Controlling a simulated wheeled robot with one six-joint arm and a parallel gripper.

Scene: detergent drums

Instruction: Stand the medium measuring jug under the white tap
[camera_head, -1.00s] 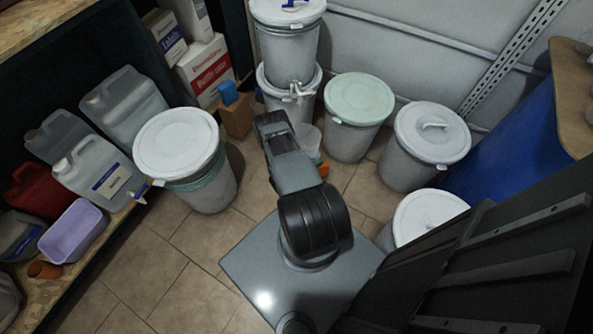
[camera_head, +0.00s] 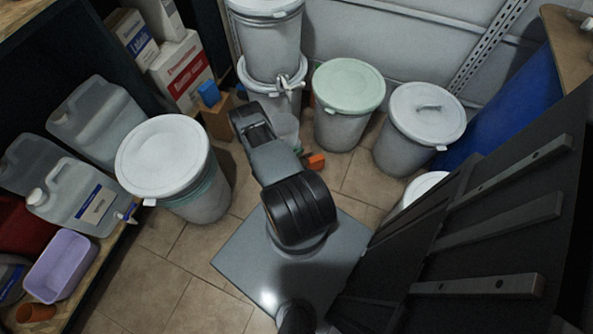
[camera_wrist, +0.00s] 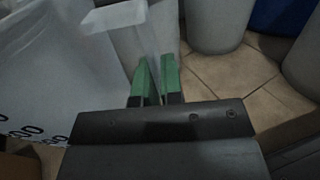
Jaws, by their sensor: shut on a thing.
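The clear measuring jug (camera_head: 286,129) is partly hidden behind my arm in the head view. It appears just below the white tap (camera_head: 287,84) on the lower stacked drum (camera_head: 258,81). In the wrist view my gripper (camera_wrist: 158,72) has its green fingers close together on the near side of the clear jug (camera_wrist: 152,38). The fingers are shut on it, though the exact part gripped is unclear. I cannot tell whether the jug's base touches the floor.
A green-lidded drum (camera_head: 347,90) stands right of the jug, and an orange object (camera_head: 316,161) lies on the floor. A brown box (camera_head: 217,123) with a blue cup (camera_head: 209,93) is left of the tap. A white-lidded drum (camera_head: 165,158) stands nearer left.

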